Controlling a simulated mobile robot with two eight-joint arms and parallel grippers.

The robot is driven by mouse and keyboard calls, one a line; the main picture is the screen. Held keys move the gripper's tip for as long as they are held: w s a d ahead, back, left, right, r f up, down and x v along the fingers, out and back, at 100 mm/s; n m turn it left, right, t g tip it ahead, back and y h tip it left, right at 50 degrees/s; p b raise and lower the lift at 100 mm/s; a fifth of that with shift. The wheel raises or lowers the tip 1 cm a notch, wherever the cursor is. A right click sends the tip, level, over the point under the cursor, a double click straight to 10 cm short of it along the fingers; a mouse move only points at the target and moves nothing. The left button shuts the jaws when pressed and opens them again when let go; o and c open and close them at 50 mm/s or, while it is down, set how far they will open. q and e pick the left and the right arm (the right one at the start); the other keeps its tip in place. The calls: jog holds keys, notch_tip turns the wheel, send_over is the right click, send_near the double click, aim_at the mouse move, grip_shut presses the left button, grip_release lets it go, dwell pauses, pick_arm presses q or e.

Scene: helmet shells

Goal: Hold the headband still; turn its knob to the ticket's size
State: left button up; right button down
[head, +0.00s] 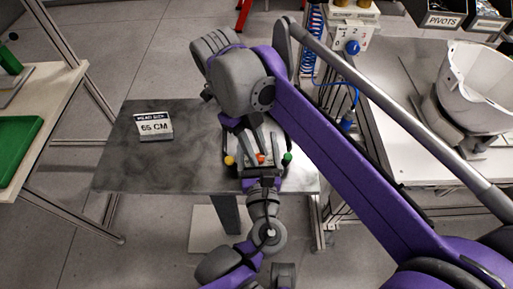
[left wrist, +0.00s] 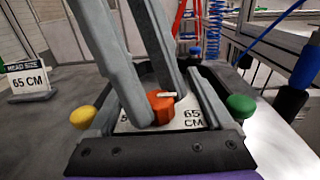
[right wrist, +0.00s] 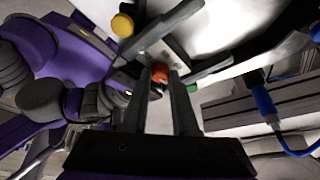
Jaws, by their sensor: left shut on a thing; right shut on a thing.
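The headband's orange knob (left wrist: 160,106) has a pale pointer and sits on a white scale plate (left wrist: 183,124). A "65 CM" mark is to its right; a mark on its left is partly hidden. My left gripper (left wrist: 158,90) is shut on the headband, one finger on each side of the plate. My right gripper (right wrist: 160,78) comes from above, its fingers shut on the knob; in the head view the knob (head: 261,159) shows between the grippers. The pointer lies roughly sideways, towards the right in the left wrist view. The ticket (head: 154,127) reads "HEAD SIZE 65 CM".
The ticket stands on the grey table (head: 120,170). A white helmet shell (head: 476,85) is on the right bench. A green tray (head: 18,140) is at the left.

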dwell(0.3)
jog(key=c, duration=1)
grip_release()
jog(key=shift+o, duration=0.2)
jog(key=v, duration=1.2)
jog(key=shift+a, duration=0.1)
pick_arm(q)
jog(key=o, duration=1.2)
